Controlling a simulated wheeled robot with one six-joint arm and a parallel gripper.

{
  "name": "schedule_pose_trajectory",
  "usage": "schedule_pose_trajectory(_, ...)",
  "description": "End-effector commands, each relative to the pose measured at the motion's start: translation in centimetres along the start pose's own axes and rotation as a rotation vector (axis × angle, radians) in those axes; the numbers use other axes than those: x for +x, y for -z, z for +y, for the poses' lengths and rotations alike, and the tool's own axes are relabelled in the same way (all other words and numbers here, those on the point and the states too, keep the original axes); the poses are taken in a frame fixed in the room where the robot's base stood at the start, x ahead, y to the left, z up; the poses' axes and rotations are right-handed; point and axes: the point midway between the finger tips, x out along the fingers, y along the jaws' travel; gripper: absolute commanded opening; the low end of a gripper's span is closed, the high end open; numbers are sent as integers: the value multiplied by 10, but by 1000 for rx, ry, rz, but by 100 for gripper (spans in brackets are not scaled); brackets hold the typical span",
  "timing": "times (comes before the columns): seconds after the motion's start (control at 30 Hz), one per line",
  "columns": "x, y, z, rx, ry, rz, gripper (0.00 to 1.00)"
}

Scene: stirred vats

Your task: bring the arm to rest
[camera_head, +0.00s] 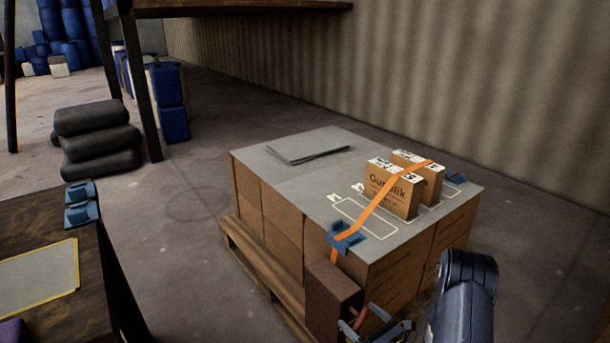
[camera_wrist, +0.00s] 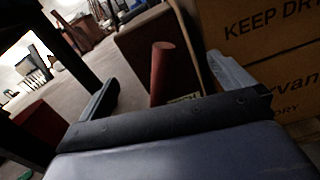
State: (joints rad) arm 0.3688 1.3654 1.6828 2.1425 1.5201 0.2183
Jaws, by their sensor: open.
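My gripper (camera_wrist: 165,88) is open in the wrist view, its two fingers spread wide. A red rod-like handle (camera_wrist: 162,72) stands upright in the gap between the fingers as seen there; I cannot tell how far ahead it is. Neither finger visibly touches it. In the head view my dark arm link (camera_head: 465,295) is at the bottom right, beside the carton stack (camera_head: 275,200). The handle (camera_head: 358,319) shows small by a brown block (camera_head: 334,296) at the end of an orange strap (camera_head: 378,208).
The stack stands on a wooden pallet (camera_head: 262,275). Two small cartons (camera_head: 390,192) sit under the strap on its grey top. A dark table (camera_head: 50,300) is at the left. Black sacks (camera_head: 97,140) lie behind it. Floor between table and pallet is clear.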

Motion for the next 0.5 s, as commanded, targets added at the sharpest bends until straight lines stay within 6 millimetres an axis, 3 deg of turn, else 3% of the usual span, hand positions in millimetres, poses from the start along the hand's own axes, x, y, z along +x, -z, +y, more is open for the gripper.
schedule_pose_trajectory(0.5,0,0,0,-134,0,0,100)
